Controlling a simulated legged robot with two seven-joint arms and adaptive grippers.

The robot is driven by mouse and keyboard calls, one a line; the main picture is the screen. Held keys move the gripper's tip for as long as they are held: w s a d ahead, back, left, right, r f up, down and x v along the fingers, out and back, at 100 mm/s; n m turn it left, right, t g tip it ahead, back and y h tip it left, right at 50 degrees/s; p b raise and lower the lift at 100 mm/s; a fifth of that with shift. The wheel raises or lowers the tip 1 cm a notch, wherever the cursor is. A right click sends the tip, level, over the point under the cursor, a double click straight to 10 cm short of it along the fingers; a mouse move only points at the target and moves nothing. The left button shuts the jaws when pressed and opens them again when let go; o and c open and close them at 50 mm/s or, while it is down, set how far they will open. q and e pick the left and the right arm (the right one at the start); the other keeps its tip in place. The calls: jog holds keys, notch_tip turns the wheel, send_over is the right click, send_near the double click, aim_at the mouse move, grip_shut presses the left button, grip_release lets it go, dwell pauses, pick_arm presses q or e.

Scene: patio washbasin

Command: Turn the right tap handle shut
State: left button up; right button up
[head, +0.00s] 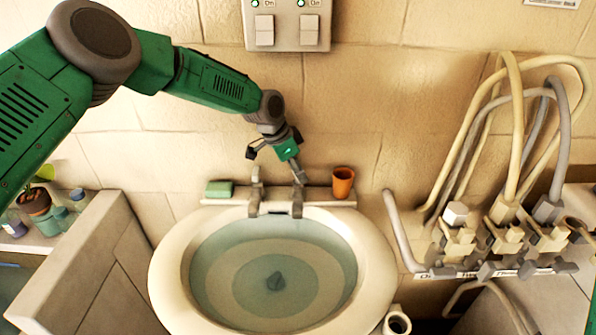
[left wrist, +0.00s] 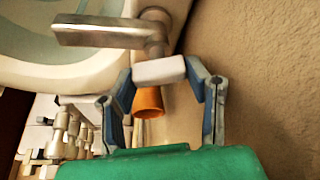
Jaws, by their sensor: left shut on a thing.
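The washbasin (head: 375,270) has a grey left tap (head: 256,190) and a grey right tap (head: 297,207) at its back edge. My left gripper (head: 298,176) comes down from above onto the right tap and hides most of its handle in the head view. In the left wrist view, the pale, block-like right tap handle (left wrist: 158,71) lies between the fingertips of my left gripper (left wrist: 160,80), which is shut on it. The tap's flat grey spout (left wrist: 100,32) reaches over the basin. My right gripper is not in view.
An orange cup (head: 343,183) stands close to the right of the right tap; it also shows between the fingers in the left wrist view (left wrist: 148,103). A green sponge-like block (head: 219,189) lies at the left. Pipes and valves (head: 500,240) crowd the right side.

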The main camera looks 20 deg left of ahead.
pick_arm(q)
jog(key=shift+w+a+r, duration=0.1)
jog(key=shift+w+r, duration=0.1)
jog(key=o, duration=1.2)
jog(key=shift+c, duration=0.2)
jog(key=v, duration=0.7)
jog(key=shift+s+r, duration=0.2)
jog(key=shift+a, duration=0.1)
